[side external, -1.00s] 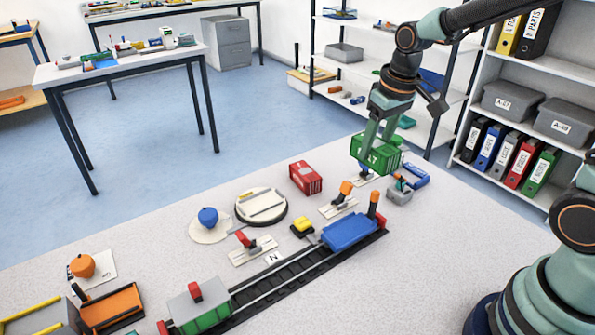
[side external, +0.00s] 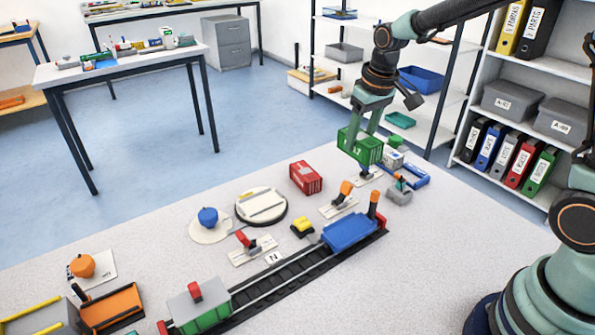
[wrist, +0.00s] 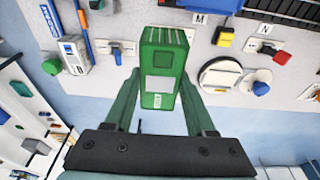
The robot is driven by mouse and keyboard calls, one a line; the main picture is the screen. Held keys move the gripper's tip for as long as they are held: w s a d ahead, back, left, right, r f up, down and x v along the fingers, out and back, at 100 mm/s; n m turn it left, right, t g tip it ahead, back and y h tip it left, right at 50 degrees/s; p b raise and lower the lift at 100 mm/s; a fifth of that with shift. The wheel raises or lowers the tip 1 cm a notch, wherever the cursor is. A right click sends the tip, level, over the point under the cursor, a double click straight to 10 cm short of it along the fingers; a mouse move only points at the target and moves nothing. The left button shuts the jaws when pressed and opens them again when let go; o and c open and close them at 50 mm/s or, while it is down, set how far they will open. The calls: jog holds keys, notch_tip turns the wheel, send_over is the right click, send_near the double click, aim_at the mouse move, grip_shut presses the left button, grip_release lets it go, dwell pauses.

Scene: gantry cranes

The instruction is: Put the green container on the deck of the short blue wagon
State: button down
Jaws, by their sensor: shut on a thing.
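The green container (side external: 360,146) is held in the air above the far right part of the light table. My gripper (side external: 364,128) is shut on it from above. In the wrist view the container (wrist: 163,62) sits between the two green fingers of my gripper (wrist: 160,100). The short blue wagon (side external: 349,232) stands on the dark track at its right end, with an orange-topped post (side external: 374,204) at its far end. Its blue deck looks empty. The wagon is nearer the camera than the container and apart from it.
A red container (side external: 305,178), a round turntable (side external: 262,206) and several small levers on plates stand behind the track (side external: 280,278). A yellow block (side external: 302,227) is beside the wagon. A green wagon with a grey top (side external: 199,305) stands further left on the track.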

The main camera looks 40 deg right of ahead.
jog(key=shift+w+d+f, duration=0.55)
jog(key=shift+w+f, duration=1.4)
jog(key=shift+f, duration=0.35)
jog(key=shift+w+d+f, duration=0.5)
jog(key=shift+w+f, duration=1.5)
jog(key=shift+f, duration=0.35)
jog(key=shift+w+d+f, duration=0.55)
jog(key=shift+w+f, duration=1.4)
jog(key=shift+f, duration=0.35)
jog(key=shift+f, duration=0.8)
jog(key=shift+c, duration=0.8)
grip_release()
notch_tip(320, 180, up, 7)
